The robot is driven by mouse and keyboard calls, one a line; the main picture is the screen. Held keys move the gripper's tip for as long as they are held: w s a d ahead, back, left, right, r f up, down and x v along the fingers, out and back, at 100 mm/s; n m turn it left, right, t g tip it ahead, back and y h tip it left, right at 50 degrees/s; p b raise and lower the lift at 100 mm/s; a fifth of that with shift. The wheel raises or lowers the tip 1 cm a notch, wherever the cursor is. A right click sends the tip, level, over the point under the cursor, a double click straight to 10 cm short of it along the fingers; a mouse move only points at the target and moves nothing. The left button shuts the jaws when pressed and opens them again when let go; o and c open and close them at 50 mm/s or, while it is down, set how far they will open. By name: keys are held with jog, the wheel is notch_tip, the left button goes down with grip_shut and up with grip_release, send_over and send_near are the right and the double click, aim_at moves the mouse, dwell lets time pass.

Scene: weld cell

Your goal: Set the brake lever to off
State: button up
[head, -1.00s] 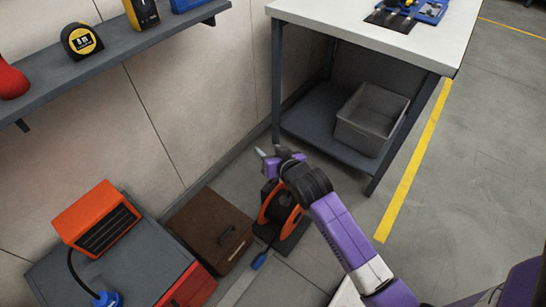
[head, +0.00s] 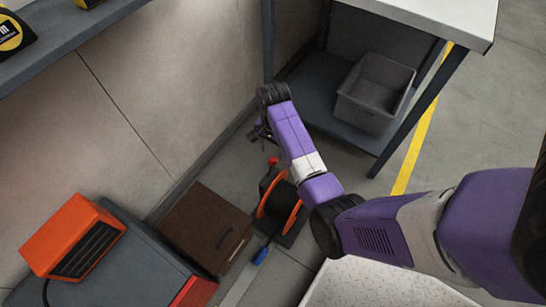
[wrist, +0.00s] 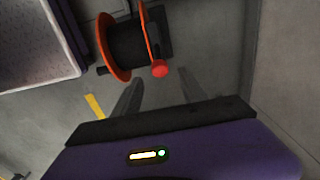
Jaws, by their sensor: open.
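The cable reel (head: 280,205) has orange flanges and a dark drum, and stands on the floor. A red knob (head: 272,161), apparently the end of the brake lever, stands at the reel's wall-side edge; in the wrist view the red knob (wrist: 159,69) shows at the reel's near edge. My gripper (head: 258,133) is open and empty above the floor on the wall side of the reel. In the wrist view its fingers (wrist: 158,92) point toward the reel, with the knob ahead, between their lines and apart from them.
A brown box (head: 205,228) sits left of the reel, with a grey cabinet (head: 125,265) and orange unit (head: 72,237) beyond. A workbench (head: 440,12) with a grey bin (head: 373,92) on its lower shelf stands at the right. The wall is close to my gripper.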

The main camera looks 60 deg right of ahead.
aim_at(274, 159)
notch_tip(274, 159, down, 5)
jog(key=shift+f+b, duration=0.15)
jog(key=shift+b, duration=0.6)
grip_shut()
jog(key=shift+s, duration=0.1)
dwell(0.8)
